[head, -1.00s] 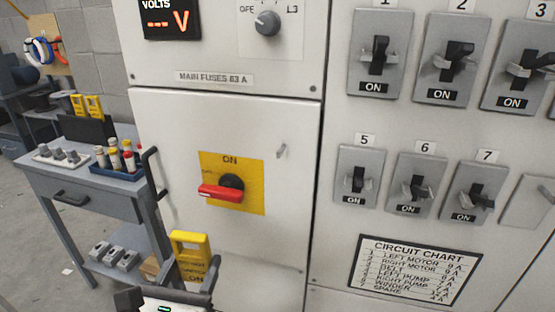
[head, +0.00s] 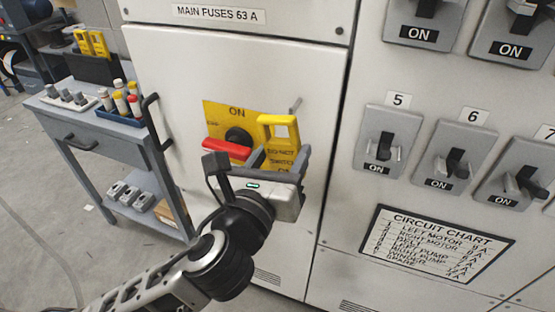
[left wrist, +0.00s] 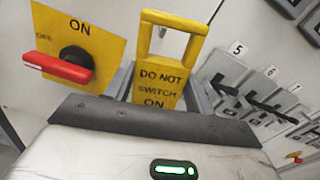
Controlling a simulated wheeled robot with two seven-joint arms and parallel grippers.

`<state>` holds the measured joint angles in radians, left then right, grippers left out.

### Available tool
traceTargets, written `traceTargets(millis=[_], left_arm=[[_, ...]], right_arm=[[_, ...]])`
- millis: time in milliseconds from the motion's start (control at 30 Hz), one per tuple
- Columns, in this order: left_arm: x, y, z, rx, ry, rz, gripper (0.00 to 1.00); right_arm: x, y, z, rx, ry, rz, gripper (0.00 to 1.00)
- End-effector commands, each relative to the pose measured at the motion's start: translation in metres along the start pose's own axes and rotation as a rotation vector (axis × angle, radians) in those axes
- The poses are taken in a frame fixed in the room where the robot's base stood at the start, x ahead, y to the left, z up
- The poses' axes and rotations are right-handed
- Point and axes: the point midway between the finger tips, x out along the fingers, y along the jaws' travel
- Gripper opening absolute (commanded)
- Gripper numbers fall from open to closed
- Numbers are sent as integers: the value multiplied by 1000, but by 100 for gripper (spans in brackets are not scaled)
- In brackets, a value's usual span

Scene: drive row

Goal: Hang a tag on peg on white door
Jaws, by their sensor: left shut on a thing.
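The yellow tag (head: 284,150) reads "DO NOT SWITCH ON" and has an open loop at its top. My left gripper (head: 278,166) is shut on the tag's lower part and holds it upright in front of the white door (head: 190,80). The tag also shows in the left wrist view (left wrist: 160,82). The peg (head: 295,104) sticks out of the door just above and slightly right of the loop in the head view. I cannot tell how far the loop is from the door. My right gripper is not in view.
A red switch handle (head: 226,148) on a yellow plate (head: 215,112) sits left of the tag. Grey breakers (head: 385,140) and a circuit chart (head: 432,246) are on the right panel. A grey cart (head: 85,128) with more yellow tags (head: 90,42) stands at the left.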

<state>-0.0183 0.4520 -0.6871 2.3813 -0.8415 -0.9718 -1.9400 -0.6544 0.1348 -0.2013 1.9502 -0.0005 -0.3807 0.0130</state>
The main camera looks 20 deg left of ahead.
Motion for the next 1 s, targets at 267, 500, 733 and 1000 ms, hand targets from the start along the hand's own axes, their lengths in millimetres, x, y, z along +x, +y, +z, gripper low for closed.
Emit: traceTargets(millis=[267, 500, 733, 1000], left_arm=[[17, 0, -2, 1, -2, -1, 32], [32, 1, -3, 0, -3, 0, 32], [46, 1, -5, 1, -2, 0, 32], [62, 2, -6, 0, -2, 0, 32]], right_arm=[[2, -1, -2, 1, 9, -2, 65], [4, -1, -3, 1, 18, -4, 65], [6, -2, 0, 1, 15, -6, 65], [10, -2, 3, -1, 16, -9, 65]])
